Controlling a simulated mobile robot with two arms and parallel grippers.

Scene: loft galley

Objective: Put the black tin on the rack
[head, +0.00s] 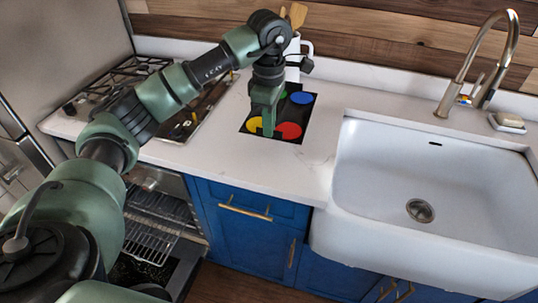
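A flat black rectangular thing (282,128), which looks like the black tin, lies on the white counter left of the sink. It has green, blue, red and yellow round patches. My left gripper (266,131) points down over its middle and hides part of it. The fingers show almost edge-on, so I cannot tell whether they are open, or whether they touch the tin. A wire rack (150,243) is in the open oven below the hob, partly hidden by my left arm. My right gripper is not in view.
The oven door (180,270) hangs open. A gas hob (125,85) is on the left of the counter. A white jug (293,58) with wooden utensils stands behind the tin. The white sink (430,180) and tap (468,70) are at right. The counter front (265,175) is clear.

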